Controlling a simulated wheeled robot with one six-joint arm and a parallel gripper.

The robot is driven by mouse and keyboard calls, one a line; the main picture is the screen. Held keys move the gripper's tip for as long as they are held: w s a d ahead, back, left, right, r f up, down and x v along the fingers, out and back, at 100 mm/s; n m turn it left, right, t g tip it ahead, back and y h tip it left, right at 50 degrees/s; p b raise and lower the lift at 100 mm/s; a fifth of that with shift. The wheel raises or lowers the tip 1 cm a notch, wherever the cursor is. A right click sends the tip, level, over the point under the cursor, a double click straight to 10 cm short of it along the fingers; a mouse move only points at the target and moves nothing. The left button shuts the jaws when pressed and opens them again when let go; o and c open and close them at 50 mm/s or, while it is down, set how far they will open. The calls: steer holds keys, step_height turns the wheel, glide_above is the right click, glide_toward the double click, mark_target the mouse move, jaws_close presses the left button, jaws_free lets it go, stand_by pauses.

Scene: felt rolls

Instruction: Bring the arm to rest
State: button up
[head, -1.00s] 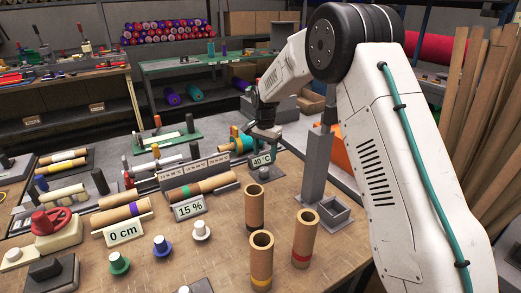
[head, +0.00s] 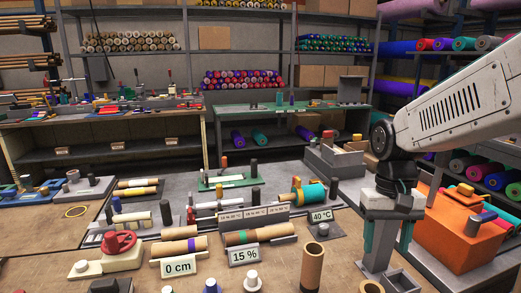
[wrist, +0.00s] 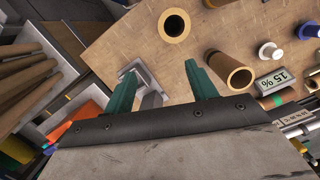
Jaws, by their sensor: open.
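My gripper (head: 386,246) hangs at the right of the head view, its two teal fingers pointing down and spread apart. Nothing is held between them. In that view a grey post (head: 379,228) with a small square tray (head: 401,281) at its foot shows between and behind the fingers. The wrist view shows the open fingers of my gripper (wrist: 158,76) from above, with grey metal of the post (wrist: 150,98) below, between them. I cannot tell the gap between fingers and post.
Upright cardboard tubes (head: 312,268) stand on the wooden bench near the gripper. An orange box (head: 462,235) is close on its right. Felt rolls with the 15 % sign (head: 244,256) and 0 cm sign (head: 178,267) lie to the left. Shelves stand behind.

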steer(key=s+d+r+n+t, duration=0.1)
steer(key=s+r+t, duration=0.2)
steer(key=s, duration=1.4)
steer(key=shift+r, duration=0.6)
